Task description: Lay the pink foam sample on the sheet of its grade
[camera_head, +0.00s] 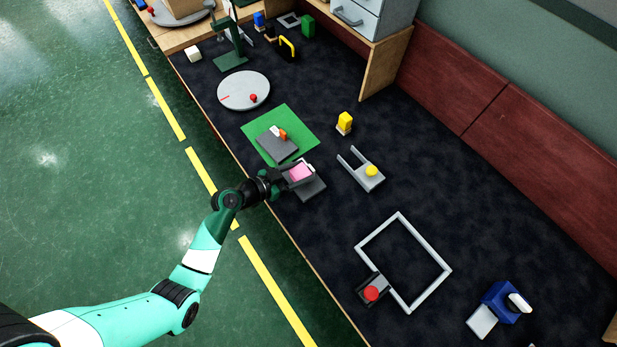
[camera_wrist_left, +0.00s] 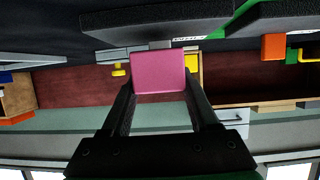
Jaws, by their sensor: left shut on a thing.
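The pink foam sample (camera_head: 301,171) is between the fingers of my left gripper (camera_head: 297,173), which is shut on it. In the left wrist view the pink sample (camera_wrist_left: 158,73) fills the gap between the two dark fingers. A dark grey slab (camera_head: 311,190) lies just under and beside the sample; I cannot tell whether they touch. A second dark grey slab (camera_head: 272,147) rests on a green mat (camera_head: 299,122), with a small orange and white piece (camera_head: 280,133) on top. In the wrist view both slabs show small labels, too small to read. My right gripper is not in view.
A round grey disc (camera_head: 244,90) lies beyond the mat. A grey square frame (camera_head: 431,246) and red button (camera_head: 371,293) sit nearer. Dark table between is clear.

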